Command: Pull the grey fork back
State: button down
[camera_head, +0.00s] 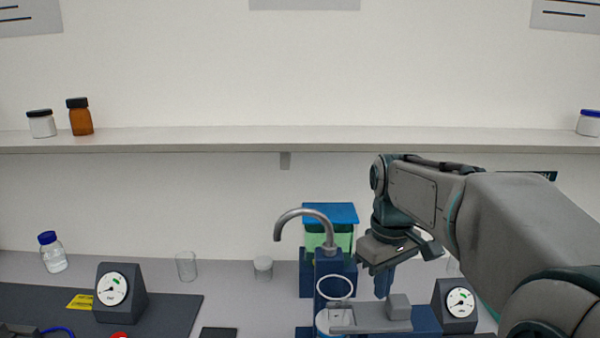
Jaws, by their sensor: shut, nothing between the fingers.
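The grey fork (368,318) is a flat grey piece with a raised block (398,307) at its right end. It lies on a dark blue base (427,320) at the bottom right of centre. Its left end reaches beside a white round part under a white ring (335,287). My gripper (383,291) points down just above the fork, near the left side of the raised block. Its fingers are shut and hold nothing. I cannot tell whether the fingertips touch the fork.
A blue stand with a curved metal spout (303,213) rises left of my gripper, with a blue-lidded green container (330,234) behind. Dial gauges stand at right (459,303) and left (120,292). A glass beaker (186,266) and a small jar (263,267) stand along the back.

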aim_at(378, 313)
jog(key=shift+f, duration=0.1)
jog(key=shift+f+b, duration=1.25)
jog(key=shift+f, duration=0.5)
